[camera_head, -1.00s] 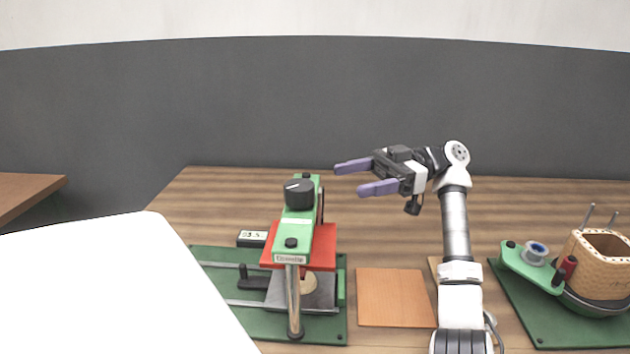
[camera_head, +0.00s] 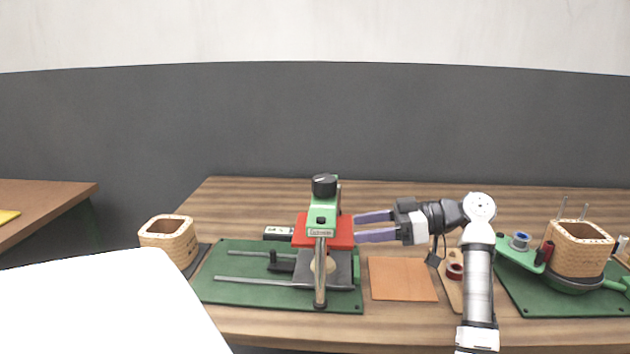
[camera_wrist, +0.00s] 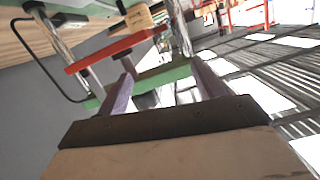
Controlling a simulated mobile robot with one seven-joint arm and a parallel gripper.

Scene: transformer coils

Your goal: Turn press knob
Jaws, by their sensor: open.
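The press stands on a green base plate (camera_head: 235,293) left of the middle in the head view. It has a green upright head (camera_head: 322,219), a red plate (camera_head: 342,233) and a chrome post in front. The black press knob (camera_head: 324,186) sits on top of the head. My gripper (camera_head: 356,227) is open, its two purple fingers pointing left, just right of the press and lower than the knob. In the wrist view the fingers (camera_wrist: 160,85) are apart with the red plate (camera_wrist: 112,50) beyond them. I cannot make out the knob in that view.
A bare wooden board (camera_head: 402,279) lies right of the press. A green winding fixture (camera_head: 545,290) with a woven coil (camera_head: 577,248) stands further right. Another woven coil (camera_head: 168,238) is at the left.

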